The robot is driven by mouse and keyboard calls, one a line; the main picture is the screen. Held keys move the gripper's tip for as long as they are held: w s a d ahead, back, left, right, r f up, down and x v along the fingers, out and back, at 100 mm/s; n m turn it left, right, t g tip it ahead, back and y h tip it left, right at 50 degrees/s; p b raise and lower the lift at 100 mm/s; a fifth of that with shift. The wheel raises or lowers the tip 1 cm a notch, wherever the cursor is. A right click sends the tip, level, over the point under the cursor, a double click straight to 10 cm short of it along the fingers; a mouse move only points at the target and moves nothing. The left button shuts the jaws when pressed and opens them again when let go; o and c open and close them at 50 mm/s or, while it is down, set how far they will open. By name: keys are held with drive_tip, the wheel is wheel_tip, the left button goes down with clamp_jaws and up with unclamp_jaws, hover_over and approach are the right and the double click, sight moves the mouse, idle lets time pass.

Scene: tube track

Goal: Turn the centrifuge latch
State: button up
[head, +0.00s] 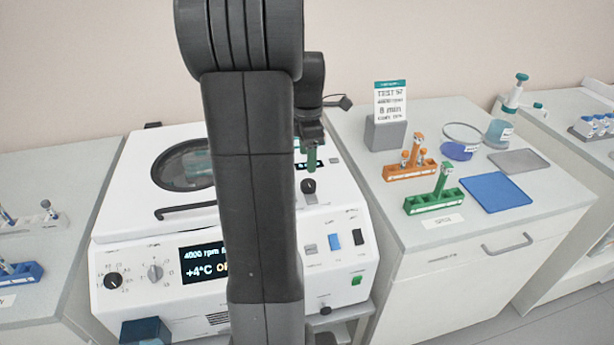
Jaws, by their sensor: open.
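The white centrifuge (110,230) stands on the bench in the head view. Its lid, with a round window (182,165) and a dark handle bar (185,211), looks closed. A small black knob (308,187), which looks like the latch, sits on the top right near the front edge. My gripper (311,163) points down just above this knob, its tips seemingly apart from it. The gripper is open, with green at its tip. My arm hides the middle of the centrifuge and part of its display (205,262).
On the right bench stand an orange rack (410,171), a green rack (435,202), a blue mat (495,192) and a sign (390,102).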

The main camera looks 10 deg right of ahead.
sight(308, 183)
wheel_tip(308, 183, down, 8)
drive_tip(key=shift+f, duration=0.1)
idle(0.4)
drive_tip(key=c, duration=1)
